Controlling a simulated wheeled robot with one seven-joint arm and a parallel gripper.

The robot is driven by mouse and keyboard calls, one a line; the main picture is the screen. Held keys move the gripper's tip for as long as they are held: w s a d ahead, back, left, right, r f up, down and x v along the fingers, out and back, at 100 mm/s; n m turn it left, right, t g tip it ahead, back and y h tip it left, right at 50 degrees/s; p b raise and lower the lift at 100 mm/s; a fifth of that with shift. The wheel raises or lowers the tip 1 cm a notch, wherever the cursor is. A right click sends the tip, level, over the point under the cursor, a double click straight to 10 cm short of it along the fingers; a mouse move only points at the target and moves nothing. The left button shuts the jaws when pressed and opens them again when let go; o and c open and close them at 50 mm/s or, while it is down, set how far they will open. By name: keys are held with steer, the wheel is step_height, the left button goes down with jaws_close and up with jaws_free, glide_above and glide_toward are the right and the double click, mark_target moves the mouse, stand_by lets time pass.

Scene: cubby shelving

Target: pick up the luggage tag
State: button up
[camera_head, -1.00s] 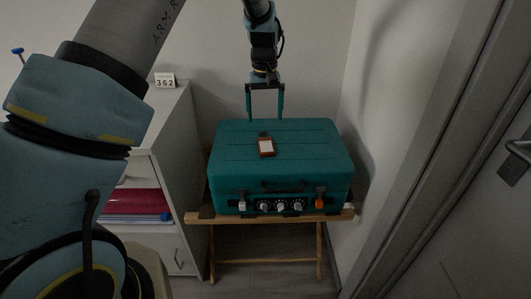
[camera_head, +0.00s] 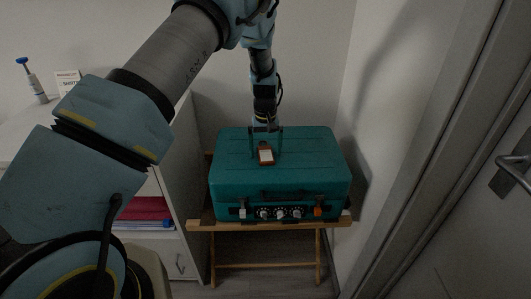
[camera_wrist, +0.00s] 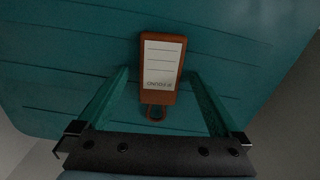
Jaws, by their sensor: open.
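The luggage tag (camera_head: 266,157) is a small orange-brown tag with a white label, lying flat on the lid of a teal suitcase (camera_head: 230,160). In the wrist view the tag (camera_wrist: 161,65) lies just beyond my fingers, with its dark loop end towards me, between the lines of the two fingers. My gripper (camera_head: 266,152) is open, pointing down over the suitcase lid near the tag. In the wrist view my gripper (camera_wrist: 160,80) shows its two teal fingers spread apart with nothing between them but part of the tag and its loop. Whether the fingertips touch the lid is unclear.
The suitcase stands on a wooden folding stand (camera_head: 270,265). A white cubby shelf (camera_head: 185,180) with red and blue items is close on the left. A wall and a door with a handle (camera_head: 512,172) are on the right.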

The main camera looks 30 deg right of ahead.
mark_target(265, 153)
steer(key=c, duration=1.4)
steer(key=shift+r, duration=0.1)
step_height(265, 153, up, 10)
steer(key=b, duration=0.2)
steer(key=shift+b, duration=0.35)
